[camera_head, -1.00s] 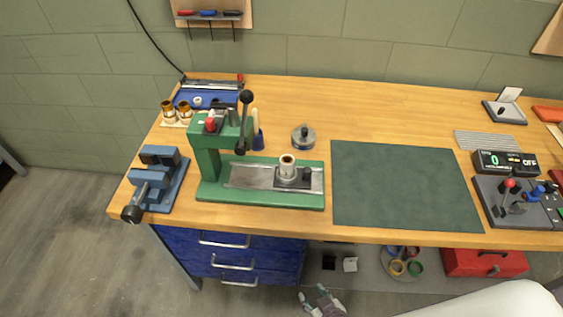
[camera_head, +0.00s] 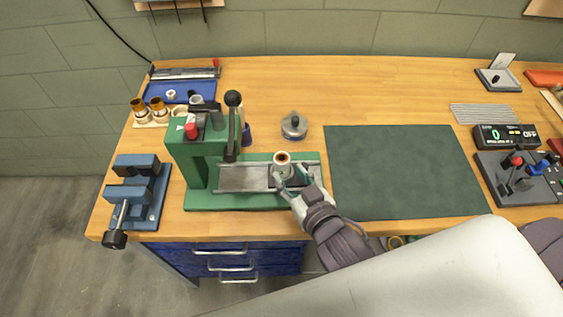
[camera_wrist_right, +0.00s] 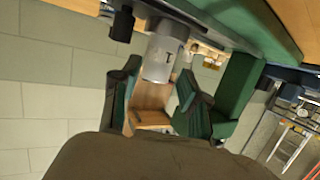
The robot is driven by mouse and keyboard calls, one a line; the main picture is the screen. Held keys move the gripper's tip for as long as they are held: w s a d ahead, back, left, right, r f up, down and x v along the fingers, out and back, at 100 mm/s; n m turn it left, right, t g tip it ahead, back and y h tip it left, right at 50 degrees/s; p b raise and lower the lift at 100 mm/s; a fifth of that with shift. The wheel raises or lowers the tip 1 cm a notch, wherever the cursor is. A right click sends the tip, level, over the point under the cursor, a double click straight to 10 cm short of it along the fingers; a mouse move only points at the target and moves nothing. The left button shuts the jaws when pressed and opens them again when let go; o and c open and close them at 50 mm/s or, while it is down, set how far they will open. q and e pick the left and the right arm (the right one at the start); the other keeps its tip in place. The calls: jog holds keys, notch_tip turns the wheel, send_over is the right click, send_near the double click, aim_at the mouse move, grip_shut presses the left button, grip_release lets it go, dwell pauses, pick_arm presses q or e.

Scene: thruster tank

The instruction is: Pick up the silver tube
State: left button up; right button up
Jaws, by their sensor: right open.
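The silver tube (camera_head: 282,165), short and upright with a copper-coloured inner rim, stands on the metal slide of the green press (camera_head: 205,150). In the right wrist view the tube (camera_wrist_right: 160,60) shows a letter "T" on its side, just beyond the fingertips. My right gripper (camera_head: 291,178) is open, its two green-tipped fingers on the near side of the tube, one towards each side of it. The same fingers show in the wrist view (camera_wrist_right: 155,88) with a gap between them. I cannot tell whether they touch the tube. My left gripper is out of view.
The press lever with a black knob (camera_head: 233,99) rises left of the tube. A dark block with a knob sits by the tube, partly behind my gripper. A round grey piece (camera_head: 294,126) stands behind. A blue vise (camera_head: 138,190) is at left; a green mat (camera_head: 400,170) lies right.

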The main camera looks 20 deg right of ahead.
aim_at(285, 169)
jog(key=shift+p+x, duration=0.4)
jog(key=shift+x, duration=0.7)
jog(key=x, duration=0.3)
jog(key=shift+w+f+p, duration=0.15)
jog(key=shift+w+p, duration=0.05)
jog(key=shift+p, duration=0.15)
jog(key=shift+w+f, duration=0.1)
jog(key=shift+w, duration=0.05)
jog(key=c, duration=0.8)
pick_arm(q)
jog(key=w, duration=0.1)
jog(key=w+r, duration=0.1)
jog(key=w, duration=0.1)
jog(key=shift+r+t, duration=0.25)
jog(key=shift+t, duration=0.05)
pick_arm(e)
jog(key=shift+c, duration=0.2)
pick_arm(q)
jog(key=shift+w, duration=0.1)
